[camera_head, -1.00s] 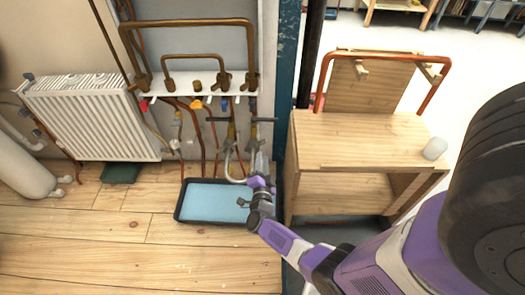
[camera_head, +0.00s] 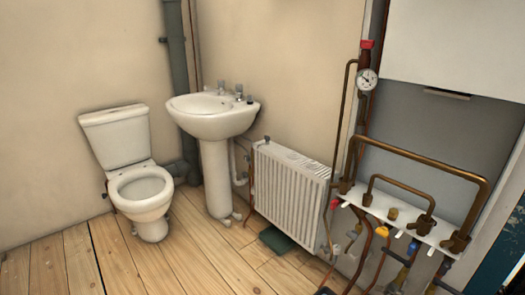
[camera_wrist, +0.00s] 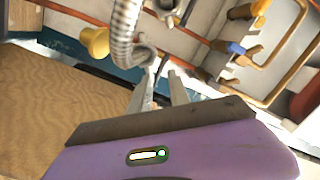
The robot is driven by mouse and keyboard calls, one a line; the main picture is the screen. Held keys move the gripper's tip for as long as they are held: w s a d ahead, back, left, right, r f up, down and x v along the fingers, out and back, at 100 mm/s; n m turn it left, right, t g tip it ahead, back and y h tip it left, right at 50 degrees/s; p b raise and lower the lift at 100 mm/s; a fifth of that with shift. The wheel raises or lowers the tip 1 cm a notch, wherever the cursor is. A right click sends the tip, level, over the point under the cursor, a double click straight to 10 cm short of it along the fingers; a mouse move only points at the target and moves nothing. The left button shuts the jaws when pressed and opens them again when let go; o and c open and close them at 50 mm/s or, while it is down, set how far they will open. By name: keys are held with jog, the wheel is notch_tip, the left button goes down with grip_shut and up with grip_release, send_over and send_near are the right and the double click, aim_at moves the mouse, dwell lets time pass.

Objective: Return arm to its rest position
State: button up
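My gripper (camera_wrist: 163,76) shows only in the wrist view, where its two grey fingers stand a little apart and appear open. I see nothing clearly held between them. A ribbed metal hose (camera_wrist: 125,32) hangs close above and beyond the left finger. A yellow knob (camera_wrist: 95,42) is to the left of the hose. My gripper and arm are outside the head view.
In the wrist view copper pipes (camera_wrist: 292,75) are at the right and a wooden surface (camera_wrist: 45,115) at the left. The head view shows a toilet (camera_head: 142,190), washbasin (camera_head: 213,115), radiator (camera_head: 288,192) and copper pipework (camera_head: 425,160). Floor at lower left is clear.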

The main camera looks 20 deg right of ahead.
jog(key=w+a+r+n+t+y, duration=0.2)
jog(key=w+a+r+n+t, duration=0.1)
jog(key=a+r+n+t, duration=0.3)
jog(key=s+a+r+n+t+y, duration=0.25)
jog(key=a+r+n+y, duration=0.3)
jog(key=a, duration=0.35)
jog(key=s+a+r+n+g+y, duration=0.1)
jog(key=s+a+r+n+y, duration=0.3)
jog(key=s+a+r+n, duration=0.45)
jog(key=s+a+r+n+g+y, duration=0.1)
jog(key=s+a+r+n+y, duration=0.35)
jog(key=s+a, duration=0.8)
notch_tip(320, 180, up, 22)
jog(key=s+d+m+p, duration=0.1)
jog(key=p, duration=1.9)
jog(key=shift+s+d+p, duration=0.15)
jog(key=shift+s+p, duration=0.05)
jog(key=shift+p, duration=0.1)
